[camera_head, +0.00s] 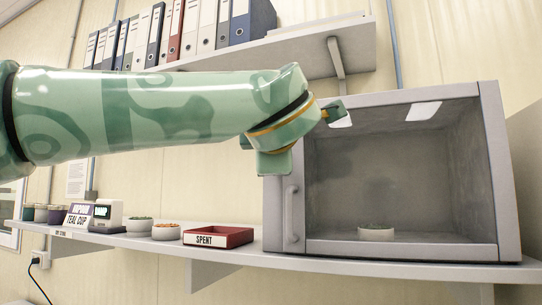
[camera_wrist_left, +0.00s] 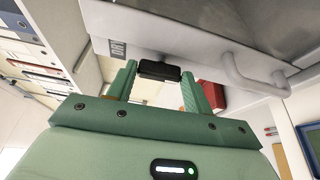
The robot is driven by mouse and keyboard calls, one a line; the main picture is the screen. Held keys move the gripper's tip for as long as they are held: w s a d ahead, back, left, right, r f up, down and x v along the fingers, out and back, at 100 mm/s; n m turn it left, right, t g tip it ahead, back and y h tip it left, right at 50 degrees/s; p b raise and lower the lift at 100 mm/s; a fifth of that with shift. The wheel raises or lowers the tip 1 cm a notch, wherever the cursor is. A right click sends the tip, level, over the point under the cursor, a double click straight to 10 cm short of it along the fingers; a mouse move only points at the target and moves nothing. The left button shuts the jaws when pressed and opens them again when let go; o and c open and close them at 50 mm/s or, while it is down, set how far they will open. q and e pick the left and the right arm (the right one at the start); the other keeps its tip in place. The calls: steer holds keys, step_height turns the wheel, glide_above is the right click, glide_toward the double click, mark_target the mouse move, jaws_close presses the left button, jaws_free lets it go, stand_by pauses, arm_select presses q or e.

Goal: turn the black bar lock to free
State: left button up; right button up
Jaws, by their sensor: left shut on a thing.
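The black bar lock (camera_wrist_left: 160,71) shows in the left wrist view, at the edge of the grey cabinet frame. My left gripper (camera_wrist_left: 160,80) has one finger at each end of the bar and is shut on it. In the head view, my left gripper (camera_head: 296,128) is at the upper left corner of the grey cabinet (camera_head: 284,225), and the gripper and arm hide the lock there. The cabinet has a clear front with a handle (camera_head: 291,213) on its left side. My right gripper is not in view.
A shelf of binders (camera_head: 190,35) is above my arm.

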arm_select(q)
steer(key=shift+f+m, duration=0.1)
steer(key=shift+m, duration=0.3)
steer(key=o, duration=1)
steer(key=shift+s, duration=0.1)
steer(key=s+b, duration=0.3)
steer(key=s, duration=1.3)
steer(key=shift+s+b, duration=0.1)
steer(key=shift+b, duration=0.2)
steer(key=shift+f, duration=0.1)
